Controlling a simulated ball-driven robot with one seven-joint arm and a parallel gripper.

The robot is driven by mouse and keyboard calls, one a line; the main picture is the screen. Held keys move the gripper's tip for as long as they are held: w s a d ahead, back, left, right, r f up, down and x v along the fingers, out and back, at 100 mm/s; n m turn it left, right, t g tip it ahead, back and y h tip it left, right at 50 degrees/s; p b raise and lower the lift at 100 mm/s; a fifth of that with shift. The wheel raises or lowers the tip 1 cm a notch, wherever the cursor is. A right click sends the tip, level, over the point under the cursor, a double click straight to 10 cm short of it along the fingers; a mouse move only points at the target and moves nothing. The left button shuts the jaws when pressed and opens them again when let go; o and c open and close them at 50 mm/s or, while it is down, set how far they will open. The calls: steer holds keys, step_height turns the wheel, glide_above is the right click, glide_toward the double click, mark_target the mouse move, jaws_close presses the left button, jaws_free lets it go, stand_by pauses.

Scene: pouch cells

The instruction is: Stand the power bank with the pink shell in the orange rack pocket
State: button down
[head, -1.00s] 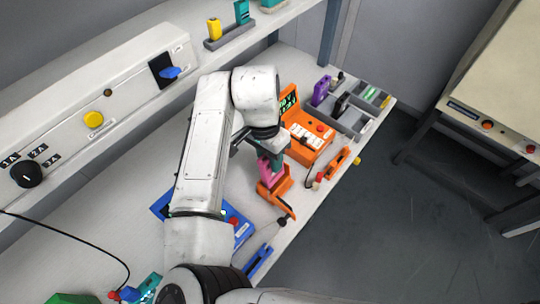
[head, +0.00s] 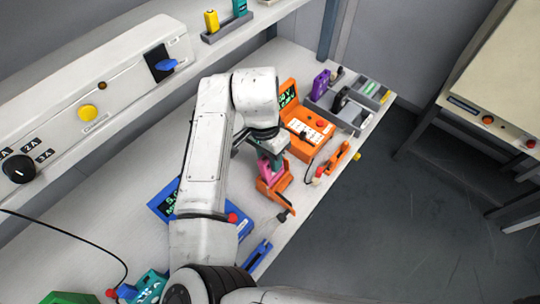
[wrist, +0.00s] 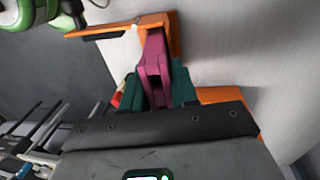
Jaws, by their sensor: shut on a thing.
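The power bank with the pink shell (head: 267,173) is upright under my wrist in the head view. My gripper (head: 270,160) is shut on it; its teal fingers flank the pink shell (wrist: 154,68) in the wrist view. The orange rack (head: 282,186) is directly below, on the bench near its front edge. Its orange parts also show beyond and beside the power bank in the wrist view (wrist: 220,95). The pink lower end is at the rack; whether it is inside the pocket or just above is hidden by the fingers.
An orange device with a screen (head: 311,133) stands close behind the rack. A blue device (head: 161,203) is partly hidden by my arm. A grey tray (head: 347,114) and a purple cell (head: 320,84) stand at the far end. The bench strip left of the arm is mostly clear.

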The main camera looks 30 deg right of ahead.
steer(key=shift+f, duration=0.1)
steer(key=c, duration=0.8)
jaws_free()
steer(key=r, duration=0.3)
steer(key=w+r, duration=0.1)
steer(key=r, duration=0.3)
steer(key=r+b, duration=0.1)
steer(key=r, duration=0.2)
steer(key=shift+w+a+r, duration=0.2)
steer(key=shift+a+r, duration=0.05)
steer(key=shift+r, duration=0.1)
